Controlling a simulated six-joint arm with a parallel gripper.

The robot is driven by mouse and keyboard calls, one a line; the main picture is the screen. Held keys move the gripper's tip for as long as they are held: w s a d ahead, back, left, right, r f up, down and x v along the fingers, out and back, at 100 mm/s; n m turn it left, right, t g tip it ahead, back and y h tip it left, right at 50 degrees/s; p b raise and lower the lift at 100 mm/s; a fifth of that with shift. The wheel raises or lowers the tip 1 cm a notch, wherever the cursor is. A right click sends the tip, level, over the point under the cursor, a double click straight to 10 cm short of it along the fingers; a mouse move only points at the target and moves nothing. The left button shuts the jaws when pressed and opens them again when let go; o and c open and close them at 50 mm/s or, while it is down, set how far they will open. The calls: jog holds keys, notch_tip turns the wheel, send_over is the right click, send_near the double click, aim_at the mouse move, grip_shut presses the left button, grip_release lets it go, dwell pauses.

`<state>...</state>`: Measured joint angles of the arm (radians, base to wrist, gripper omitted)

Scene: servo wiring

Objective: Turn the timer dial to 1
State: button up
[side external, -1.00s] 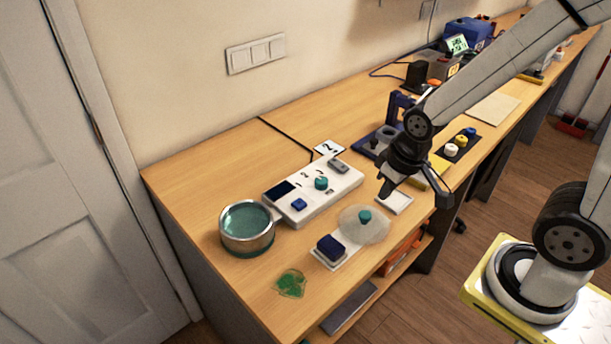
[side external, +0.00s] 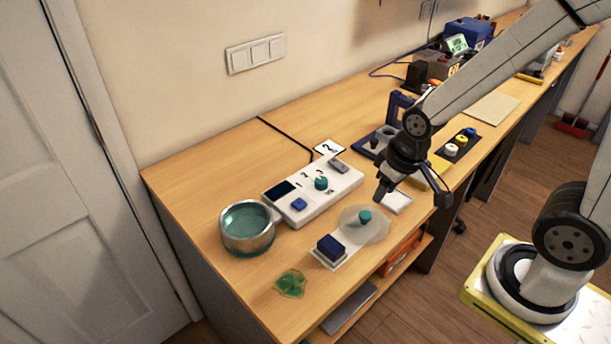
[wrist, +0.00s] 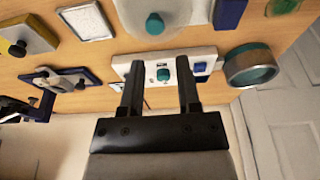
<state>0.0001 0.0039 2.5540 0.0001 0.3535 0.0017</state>
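A white control box (side external: 283,208) lies on the bench with a teal dial (side external: 321,183) on top, dark marks printed around it. I cannot read the dial's setting. In the wrist view the dial (wrist: 163,74) appears between the two fingers, beyond their tips. My gripper (side external: 411,197) is open and empty. In the side view it is to the right of the box and apart from it. In the wrist view my gripper (wrist: 158,68) has both dark fingers spread.
A blue button (side external: 299,204) and a grey switch (side external: 338,166) share the box. A second teal knob (side external: 365,216) stands on a translucent disc in front. A metal pot with teal contents (side external: 247,228) stands at left.

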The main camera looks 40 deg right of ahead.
aim_at(322, 180)
jog(key=o, duration=0.3)
jog(key=shift+w, duration=0.3)
jog(key=shift+o, duration=0.7)
jog(key=w+m+g, duration=0.1)
jog(key=w, duration=0.5)
jog(key=w+f+m, duration=0.1)
jog(key=w, duration=0.4)
jog(key=w+d+m+g, duration=0.1)
jog(key=w, duration=0.5)
jog(key=shift+w+d+f+g, duration=0.1)
jog(key=shift+w+f+g, duration=0.2)
jog(key=shift+f, duration=0.05)
jog(key=shift+f, duration=3.9)
grip_shut()
